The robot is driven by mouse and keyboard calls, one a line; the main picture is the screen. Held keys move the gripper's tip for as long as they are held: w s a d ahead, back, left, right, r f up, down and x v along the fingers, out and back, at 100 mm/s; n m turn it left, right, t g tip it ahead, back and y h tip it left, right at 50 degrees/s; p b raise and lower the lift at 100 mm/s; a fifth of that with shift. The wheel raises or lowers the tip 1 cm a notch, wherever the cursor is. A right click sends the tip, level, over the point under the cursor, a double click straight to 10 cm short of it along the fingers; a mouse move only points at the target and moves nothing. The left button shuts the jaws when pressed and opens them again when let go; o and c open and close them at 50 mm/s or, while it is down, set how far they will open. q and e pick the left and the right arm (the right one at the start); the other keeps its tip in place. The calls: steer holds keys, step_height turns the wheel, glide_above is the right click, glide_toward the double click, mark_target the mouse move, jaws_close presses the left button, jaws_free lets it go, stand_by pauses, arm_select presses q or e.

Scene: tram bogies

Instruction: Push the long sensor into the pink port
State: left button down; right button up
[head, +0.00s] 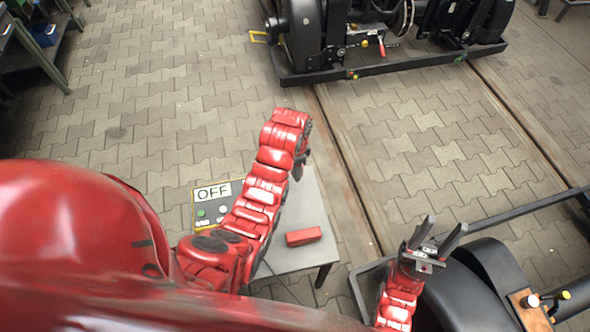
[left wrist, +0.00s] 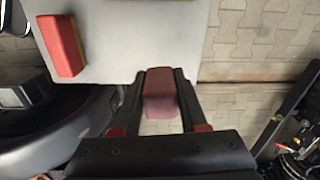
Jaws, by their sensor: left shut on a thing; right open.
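My left gripper (left wrist: 160,92) is shut on a dull pinkish-red block (left wrist: 160,88), which may be the long sensor. The block sits between the two dark fingers, beyond the table's edge in the left wrist view. In the head view my left gripper (head: 301,165) points downward near the far edge of the small grey table (head: 313,200), and the held block cannot be made out there. My right gripper (head: 438,236) is open and empty at the lower right. I cannot make out a pink port in either view.
A red block (head: 304,236) lies on the table; its yellow side shows in the left wrist view (left wrist: 62,46). A control box with an OFF sign (head: 212,192) is left of my arm. One bogie (head: 390,50) stands at the back, another (head: 490,280) at lower right. Paving between is clear.

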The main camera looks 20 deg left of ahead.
arm_select(q)
steer(key=shift+f, duration=0.1)
steer(key=shift+s+f, duration=0.1)
steer(key=s+f+n, duration=0.2)
steer(key=s+n, duration=0.6)
steer(key=n, duration=0.2)
steer(key=shift+s+d, duration=0.15)
steer(key=shift+s, duration=0.25)
